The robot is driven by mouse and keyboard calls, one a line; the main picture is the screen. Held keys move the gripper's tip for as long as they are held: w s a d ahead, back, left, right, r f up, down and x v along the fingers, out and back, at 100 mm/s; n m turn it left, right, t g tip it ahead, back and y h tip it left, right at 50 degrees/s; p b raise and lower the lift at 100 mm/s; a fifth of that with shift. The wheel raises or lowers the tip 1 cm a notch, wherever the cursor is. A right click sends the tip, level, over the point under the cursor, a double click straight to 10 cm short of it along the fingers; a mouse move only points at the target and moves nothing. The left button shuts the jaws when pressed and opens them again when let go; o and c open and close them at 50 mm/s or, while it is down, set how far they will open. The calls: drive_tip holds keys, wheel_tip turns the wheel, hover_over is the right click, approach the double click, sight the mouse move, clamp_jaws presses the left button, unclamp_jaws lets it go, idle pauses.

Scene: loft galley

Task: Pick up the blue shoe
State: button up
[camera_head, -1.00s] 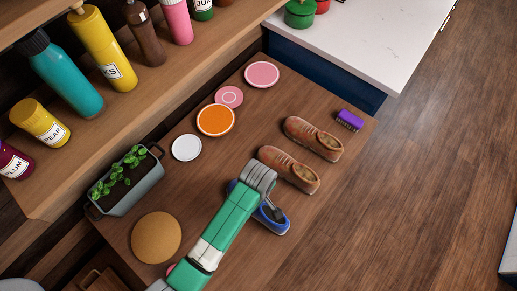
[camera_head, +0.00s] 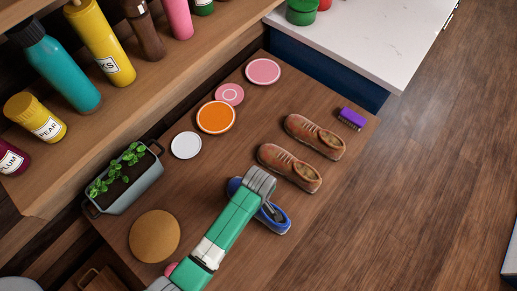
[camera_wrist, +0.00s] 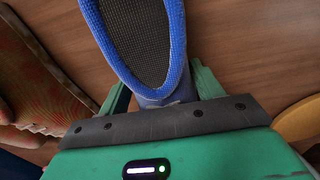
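The blue shoe (camera_head: 272,217) lies on the brown wooden tabletop, partly hidden under the end of my arm. In the wrist view the shoe (camera_wrist: 182,45) fills the top middle, with its blue rim and dark grey mesh inside facing me. My gripper (camera_head: 262,198) is down at the shoe. In the wrist view its green fingers (camera_wrist: 160,92) are on either side of the shoe's near end, close to its sides. The fingertips are partly hidden by the shoe, and I cannot tell whether they press on it.
Two brown shoes (camera_head: 290,167) (camera_head: 315,136) lie just beyond, beside a purple brush (camera_head: 352,118). Several round discs, including an orange one (camera_head: 216,117), a planter (camera_head: 128,192) and a tan round mat (camera_head: 154,236) are on the left. A bottle shelf (camera_head: 150,100) overhangs the left side.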

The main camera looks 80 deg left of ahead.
drive_tip(key=shift+c, duration=0.2)
wheel_tip(320, 180, up, 4)
drive_tip(key=shift+f+p, duration=0.1)
drive_tip(key=shift+p, duration=0.5)
drive_tip(key=s+d, duration=0.3)
drive_tip(key=d, duration=0.1)
drive_tip(key=s+d+p, duration=0.1)
drive_tip(key=s+d, duration=0.2)
drive_tip(key=s, duration=0.1)
drive_tip(key=s+d+r, duration=0.1)
drive_tip(key=s+d, duration=0.3)
drive_tip(key=shift+d+r+p, duration=0.1)
drive_tip(key=shift+d+p, duration=0.2)
drive_tip(key=shift+d, duration=0.05)
